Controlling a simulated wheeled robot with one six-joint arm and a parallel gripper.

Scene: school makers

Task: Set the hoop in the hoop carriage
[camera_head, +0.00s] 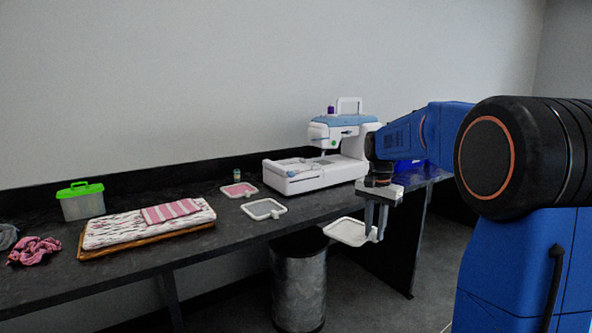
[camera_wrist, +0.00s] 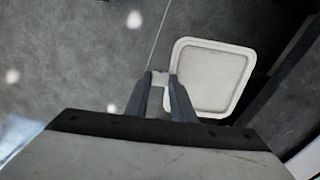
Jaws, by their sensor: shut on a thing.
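My gripper (camera_head: 376,222) is shut on a white square hoop (camera_head: 347,232) with rounded corners and pale fabric in it. The hoop is held out in front of the bench edge, above the floor. In the wrist view the gripper (camera_wrist: 164,80) pinches the tab at the hoop's side, and the hoop (camera_wrist: 212,78) extends to the right. The white and blue embroidery machine (camera_head: 341,135) stands on the bench to the left of my gripper. The hoop carriage (camera_head: 292,167) appears to be on the machine's low left part; its details are too small to tell.
Two other hoops lie on the dark bench (camera_head: 190,245): one with pink fabric (camera_head: 239,190), one with grey (camera_head: 263,209). A spool (camera_head: 237,175) stands behind them. A folded-cloth board (camera_head: 145,225) and a green-lidded box (camera_head: 81,203) sit left. A metal bin (camera_head: 299,285) stands below.

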